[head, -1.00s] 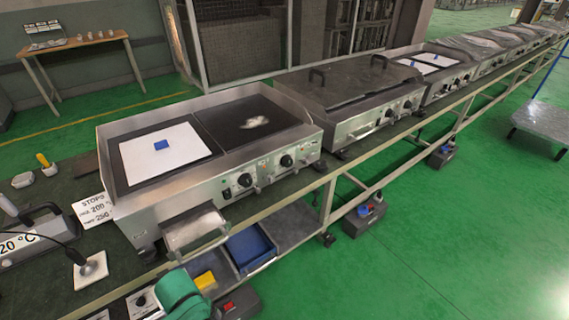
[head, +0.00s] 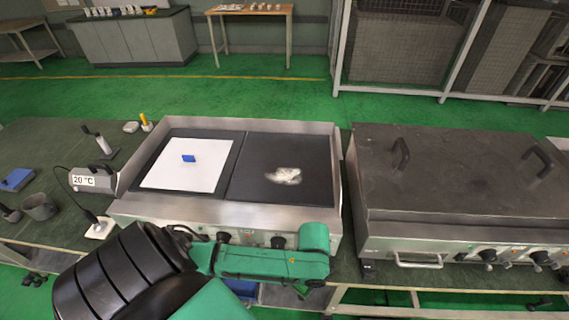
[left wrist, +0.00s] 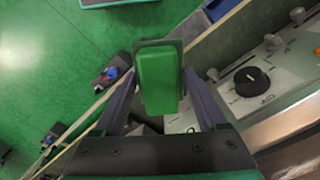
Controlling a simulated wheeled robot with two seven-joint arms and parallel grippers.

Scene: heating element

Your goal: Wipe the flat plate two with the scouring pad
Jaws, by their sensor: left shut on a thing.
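The grill's right dark flat plate (head: 310,165) bears a whitish smear (head: 284,175). The left flat plate (head: 165,146) carries a white sheet (head: 203,176) with a small blue block (head: 188,158) on it. In the left wrist view my left gripper (left wrist: 158,85) is shut on a green block, seemingly the scouring pad (left wrist: 157,72). The pad is beside the grill's front panel and black knob (left wrist: 251,81), apart from the plate. In the head view my left arm crosses in front of the grill; its fingers cannot be made out there. My right gripper is not in view.
A second grill with a closed dark lid (head: 450,175) stands to the right. On the bench at left are a 20 °C meter (head: 92,178), a grey cup (head: 39,207) and a yellow-handled tool (head: 146,122).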

